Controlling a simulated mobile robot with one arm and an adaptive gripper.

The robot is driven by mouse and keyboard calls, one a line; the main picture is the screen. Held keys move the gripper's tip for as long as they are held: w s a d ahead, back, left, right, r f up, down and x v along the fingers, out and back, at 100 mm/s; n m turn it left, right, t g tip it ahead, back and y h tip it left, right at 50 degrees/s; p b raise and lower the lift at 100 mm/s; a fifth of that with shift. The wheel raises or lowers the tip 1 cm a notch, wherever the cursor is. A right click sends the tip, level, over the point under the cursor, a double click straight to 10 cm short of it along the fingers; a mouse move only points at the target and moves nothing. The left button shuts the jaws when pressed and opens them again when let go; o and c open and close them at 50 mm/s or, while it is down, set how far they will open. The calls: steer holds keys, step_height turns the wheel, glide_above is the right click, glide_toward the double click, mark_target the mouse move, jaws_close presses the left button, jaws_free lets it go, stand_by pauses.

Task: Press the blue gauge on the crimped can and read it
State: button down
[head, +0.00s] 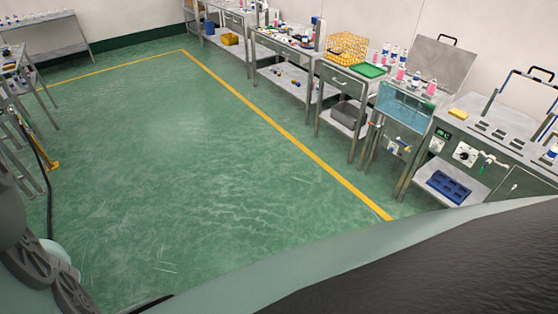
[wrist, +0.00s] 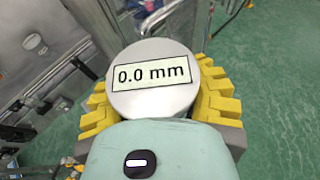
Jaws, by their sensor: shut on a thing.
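My gripper (wrist: 155,98) shows in the wrist view with yellow ridged fingers on both sides of a round grey gauge (wrist: 185,100). It is shut on the gauge. The gauge's top face has a cream display that reads "0.0 mm". The gauge's lower body and any blue on it are hidden under its top face. No can shows below it in the wrist view. My gripper does not show in the head view, and I cannot pick out the crimped can there.
In the head view, steel benches line the right wall. They carry an orange rack (head: 347,47), a green tray (head: 369,70) and a water bath (head: 402,105). A blue crate (head: 449,186) sits on a low shelf. The green floor (head: 180,150) inside the yellow line is clear.

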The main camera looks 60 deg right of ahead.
steer(key=w+d+r+m+h, duration=0.2)
steer(key=w+d+h, duration=0.1)
steer(key=d, duration=0.4)
steer(key=w+d+r+m+t+h, duration=0.1)
steer(key=w+d+r+m+h, duration=0.1)
steer(key=d, duration=0.5)
steer(key=shift+w+d+m+t+h, duration=0.3)
steer(key=shift+w+m+h, duration=0.4)
steer(key=shift+w+m, duration=0.1)
